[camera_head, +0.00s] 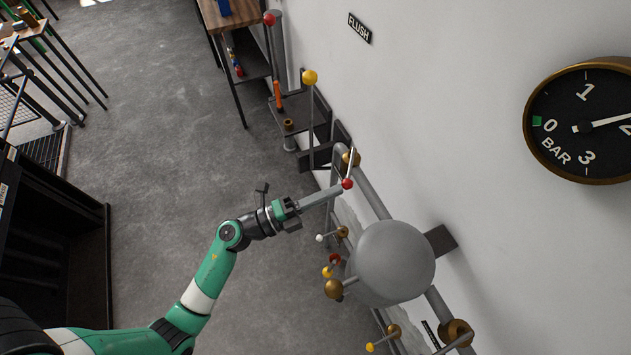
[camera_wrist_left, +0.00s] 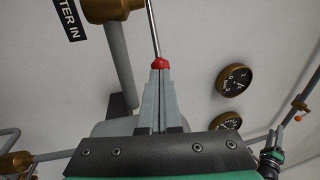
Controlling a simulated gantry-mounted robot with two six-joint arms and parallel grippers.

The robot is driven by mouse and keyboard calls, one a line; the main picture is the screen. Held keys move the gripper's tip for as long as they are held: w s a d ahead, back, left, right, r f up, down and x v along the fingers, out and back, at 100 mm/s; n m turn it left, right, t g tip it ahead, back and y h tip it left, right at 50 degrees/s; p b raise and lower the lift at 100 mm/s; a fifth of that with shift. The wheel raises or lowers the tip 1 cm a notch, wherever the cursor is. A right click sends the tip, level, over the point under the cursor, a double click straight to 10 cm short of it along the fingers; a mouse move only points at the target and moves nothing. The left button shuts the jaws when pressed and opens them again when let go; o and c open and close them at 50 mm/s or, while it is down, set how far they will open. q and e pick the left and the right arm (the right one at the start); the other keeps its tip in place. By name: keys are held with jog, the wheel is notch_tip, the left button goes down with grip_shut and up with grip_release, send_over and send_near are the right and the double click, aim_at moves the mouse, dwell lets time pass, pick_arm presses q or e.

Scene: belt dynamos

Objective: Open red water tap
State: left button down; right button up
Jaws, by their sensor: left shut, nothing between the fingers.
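The red-tipped tap has a thin metal lever (camera_wrist_left: 153,28) ending in a small red ball (camera_head: 347,184). The lever comes from a brass valve (camera_wrist_left: 103,10) on a grey pipe by the wall. My left gripper (camera_head: 340,188) is shut and empty, with its fingertips right at the red ball. In the left wrist view the red ball (camera_wrist_left: 160,63) sits at the tips of the closed fingers (camera_wrist_left: 160,74); I cannot tell whether they touch.
A round grey tank (camera_head: 392,262) and more taps, with white (camera_head: 320,238) and yellow (camera_head: 327,272) knobs, lie below. A yellow-topped lever (camera_head: 310,77) stands above. A pressure gauge (camera_head: 582,122) hangs on the wall. Open floor (camera_head: 165,150) lies to the left.

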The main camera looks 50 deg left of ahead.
pick_arm(q)
jog(key=shift+w+d+p, duration=0.55)
jog(key=shift+w+d, duration=0.75)
jog(key=shift+d, duration=0.25)
jog(key=shift+w+d+p, duration=0.55)
jog(key=shift+w+d, duration=0.75)
jog(key=shift+d, duration=0.2)
